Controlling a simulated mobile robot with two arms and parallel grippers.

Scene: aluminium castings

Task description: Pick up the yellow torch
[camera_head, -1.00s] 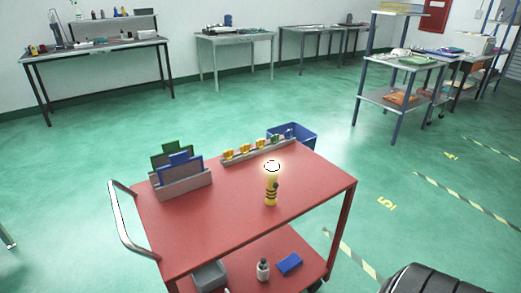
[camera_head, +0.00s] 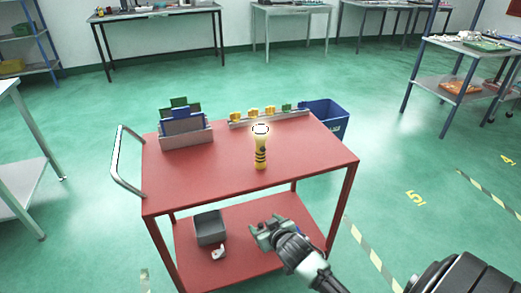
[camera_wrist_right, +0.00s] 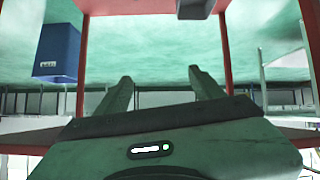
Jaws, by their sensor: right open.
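The yellow torch (camera_head: 261,152) stands upright on the red cart's top (camera_head: 215,182), near its middle, with its bright lens end up and dark bands on its body. My right gripper (camera_head: 262,230) is in front of the cart, lower than the torch in the picture and apart from it. In the right wrist view my right gripper (camera_wrist_right: 160,82) has its two fingers spread with nothing between them. The torch does not show in that view. My left gripper is out of view.
On the cart top are a grey holder (camera_head: 187,138) with green and blue panels and a rack (camera_head: 270,117) with yellow clips. A grey bin (camera_head: 209,227) sits on the lower shelf. A blue bin (camera_head: 328,117) is behind the cart. Its handle (camera_head: 122,160) is at left.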

